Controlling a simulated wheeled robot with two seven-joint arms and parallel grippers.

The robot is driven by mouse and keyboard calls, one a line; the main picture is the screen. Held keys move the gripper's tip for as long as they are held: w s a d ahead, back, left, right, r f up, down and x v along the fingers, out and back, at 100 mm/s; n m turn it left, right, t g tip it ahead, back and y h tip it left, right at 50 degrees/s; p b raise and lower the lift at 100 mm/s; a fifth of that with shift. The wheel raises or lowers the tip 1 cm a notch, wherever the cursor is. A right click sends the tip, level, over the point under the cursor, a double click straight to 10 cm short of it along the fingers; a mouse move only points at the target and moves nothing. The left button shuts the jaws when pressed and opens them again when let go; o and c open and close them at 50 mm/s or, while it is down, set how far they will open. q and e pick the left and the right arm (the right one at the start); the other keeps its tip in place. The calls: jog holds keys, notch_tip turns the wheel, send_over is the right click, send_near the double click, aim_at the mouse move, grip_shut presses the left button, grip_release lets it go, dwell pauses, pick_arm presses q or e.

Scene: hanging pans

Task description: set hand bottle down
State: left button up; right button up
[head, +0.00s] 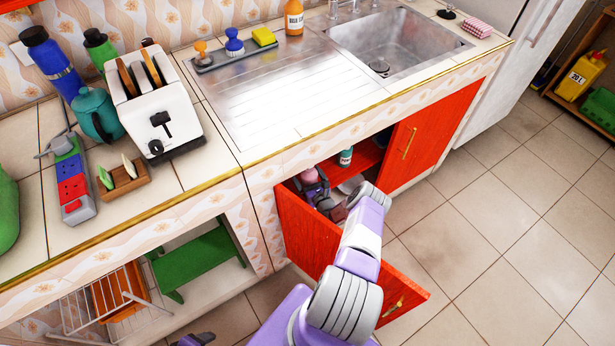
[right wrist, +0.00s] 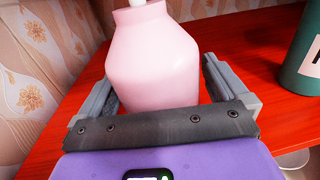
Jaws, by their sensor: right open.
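The pink hand bottle (right wrist: 155,55) with a white top stands upright on the red cabinet shelf (right wrist: 250,45) in the right wrist view. My right gripper (right wrist: 158,80) is open, with one finger on each side of the bottle. Whether either finger touches it I cannot tell. In the head view the pink bottle (head: 309,176) shows small inside the cabinet under the sink, and my right gripper (head: 318,192) is in there, partly hidden by my arm. A dark tip of what looks like my left gripper (head: 197,340) shows at the bottom edge.
A dark green bottle (right wrist: 302,60) stands to the right on the shelf; it also shows in the head view (head: 346,157). A patterned wall (right wrist: 40,70) is close on the left. The open red door (head: 300,232) hangs beside my forearm. Another red door (head: 425,135) is at right.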

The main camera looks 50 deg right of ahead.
jog(key=p+v, duration=0.4)
jog(key=v, duration=0.8)
jog(key=shift+s, duration=0.15)
